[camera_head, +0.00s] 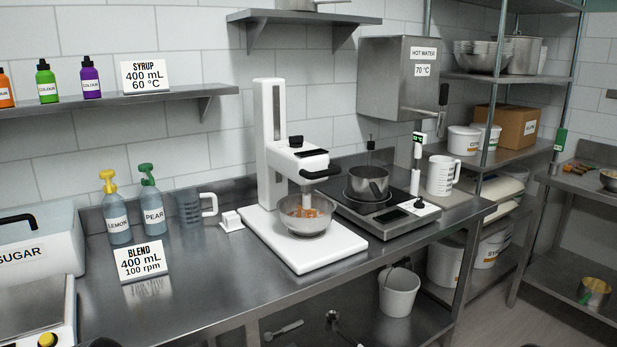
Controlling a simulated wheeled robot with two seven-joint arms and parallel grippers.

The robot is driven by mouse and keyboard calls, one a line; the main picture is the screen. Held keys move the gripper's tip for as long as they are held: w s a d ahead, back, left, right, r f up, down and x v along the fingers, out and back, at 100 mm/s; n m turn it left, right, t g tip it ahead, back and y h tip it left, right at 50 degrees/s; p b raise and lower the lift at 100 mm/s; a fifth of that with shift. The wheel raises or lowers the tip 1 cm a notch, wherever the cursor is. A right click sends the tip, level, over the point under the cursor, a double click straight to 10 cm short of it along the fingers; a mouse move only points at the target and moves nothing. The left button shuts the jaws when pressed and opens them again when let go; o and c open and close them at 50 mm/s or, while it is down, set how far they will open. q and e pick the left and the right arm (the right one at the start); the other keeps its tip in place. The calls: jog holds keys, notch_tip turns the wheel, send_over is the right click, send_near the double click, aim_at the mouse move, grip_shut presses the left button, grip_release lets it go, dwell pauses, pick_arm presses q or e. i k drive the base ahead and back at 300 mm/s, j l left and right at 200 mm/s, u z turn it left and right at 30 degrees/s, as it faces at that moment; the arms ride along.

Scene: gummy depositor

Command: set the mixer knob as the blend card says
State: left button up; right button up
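The white mixer (266,140) stands on a white base plate in the middle of the counter. A black knob (296,142) sits on top of its head, beside a small dark panel (312,153); no knob mark or reading can be made out. A black handle (322,172) sticks out at the head's front. The mixer's shaft reaches into a metal bowl (322,226) with orange pieces inside. The blend card (142,262) stands at the counter's front left and reads "BLEND 400 mL 100 rpm". Neither of my grippers can be made out in view.
Lemon (116,215) and pear (152,205) pump bottles and a clear jug (190,208) stand left of the mixer. A hotplate (385,222) with a saucepan (368,183) is close on its right. The counter front between card and mixer is clear.

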aim_at(294, 141)
jog(key=i+l+u, duration=0.1)
jog(key=l, duration=0.45)
jog(key=i+l+u, duration=0.1)
jog(key=l, duration=0.45)
jog(key=i+l+u, duration=0.1)
jog(key=i+l, duration=0.15)
jog(key=l, duration=0.35)
jog(key=i+l+u, duration=0.1)
jog(key=l, duration=0.45)
jog(key=i+l+u, duration=0.1)
jog(key=l, duration=0.5)
